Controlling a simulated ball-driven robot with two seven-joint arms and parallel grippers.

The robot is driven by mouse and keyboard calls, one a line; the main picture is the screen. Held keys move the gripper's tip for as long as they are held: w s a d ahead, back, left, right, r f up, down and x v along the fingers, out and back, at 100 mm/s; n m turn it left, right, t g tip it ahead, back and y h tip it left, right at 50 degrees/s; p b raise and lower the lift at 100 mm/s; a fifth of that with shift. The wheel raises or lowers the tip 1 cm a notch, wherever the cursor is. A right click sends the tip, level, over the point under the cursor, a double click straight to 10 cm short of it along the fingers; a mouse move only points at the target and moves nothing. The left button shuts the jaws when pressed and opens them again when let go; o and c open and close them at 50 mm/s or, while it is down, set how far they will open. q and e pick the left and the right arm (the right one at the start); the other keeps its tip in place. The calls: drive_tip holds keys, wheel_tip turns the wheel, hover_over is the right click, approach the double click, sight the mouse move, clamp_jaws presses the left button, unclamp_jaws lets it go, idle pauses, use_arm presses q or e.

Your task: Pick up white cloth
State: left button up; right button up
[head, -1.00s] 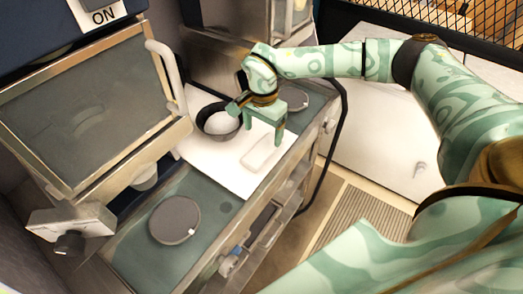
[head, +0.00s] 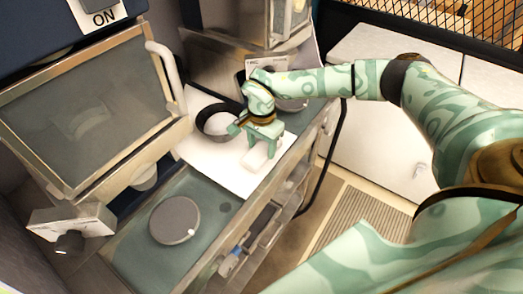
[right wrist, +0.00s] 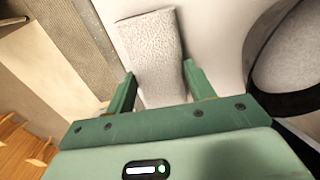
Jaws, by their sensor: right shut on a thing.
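The white cloth (head: 255,160) is a small folded piece on the white worktop. In the right wrist view the cloth (right wrist: 150,45) has a rough, towel-like weave. It lies between the two green fingers of my right gripper (right wrist: 159,84) and reaches out past their tips. In the head view my right gripper (head: 261,150) points down over the cloth and is shut on it. The cloth appears to be still at worktop level. My left gripper is not in view.
A round grey disc (head: 175,220) lies on the green panel in front. A glass-fronted machine (head: 85,115) stands at left. The worktop's edge runs to the right of the cloth.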

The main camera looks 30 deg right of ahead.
sight(261, 148)
drive_tip(key=shift+r, duration=0.35)
wheel_tip(261, 148, up, 3)
drive_tip(key=shift+f, duration=0.1)
drive_tip(key=s+r, duration=0.1)
drive_tip(key=s+a+r, duration=0.1)
drive_tip(key=r, duration=0.1)
drive_tip(key=s+a+r, duration=0.1)
drive_tip(key=shift+a+r, duration=0.1)
drive_tip(key=shift+r, duration=0.1)
drive_tip(key=s+a+r, duration=0.5)
drive_tip(key=s+a, duration=0.1)
drive_tip(key=s, duration=0.2)
drive_tip(key=shift+s+b, duration=0.25)
drive_tip(key=shift+b, duration=0.05)
drive_tip(key=shift+o, duration=0.6)
drive_tip(key=shift+d, duration=0.1)
